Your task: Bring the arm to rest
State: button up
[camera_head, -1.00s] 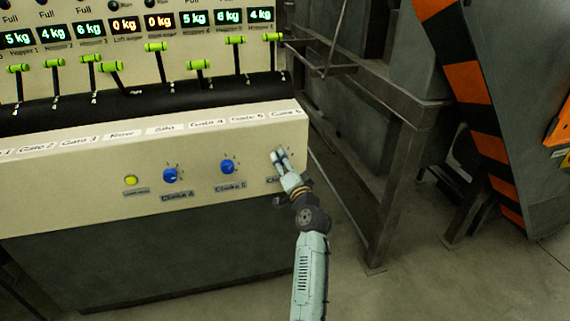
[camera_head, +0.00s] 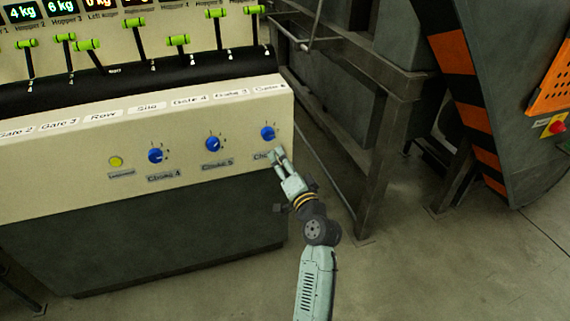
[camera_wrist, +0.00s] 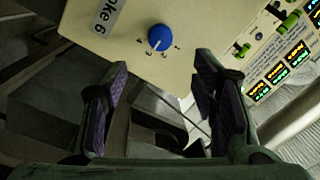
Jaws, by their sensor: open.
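My gripper (camera_head: 277,156) is in front of the right end of the cream control panel (camera_head: 60,175), just below the rightmost blue knob (camera_head: 267,133). In the wrist view my gripper (camera_wrist: 160,85) has its two fingers wide apart with nothing between them. The same blue knob (camera_wrist: 161,37), beside a label reading "oke 6", lies beyond the fingertips and apart from them. My arm reaches up from the bottom of the head view.
Two more blue knobs, Choke 5 (camera_head: 213,143) and Choke 4 (camera_head: 155,155), and a yellow button (camera_head: 116,161) sit to the left. Green-topped levers (camera_head: 178,41) stand above. A metal frame (camera_head: 385,150) stands to the right. Floor shows below.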

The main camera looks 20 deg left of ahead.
jog(key=shift+s+d, duration=0.15)
jog(key=shift+s, duration=0.05)
dwell(0.3)
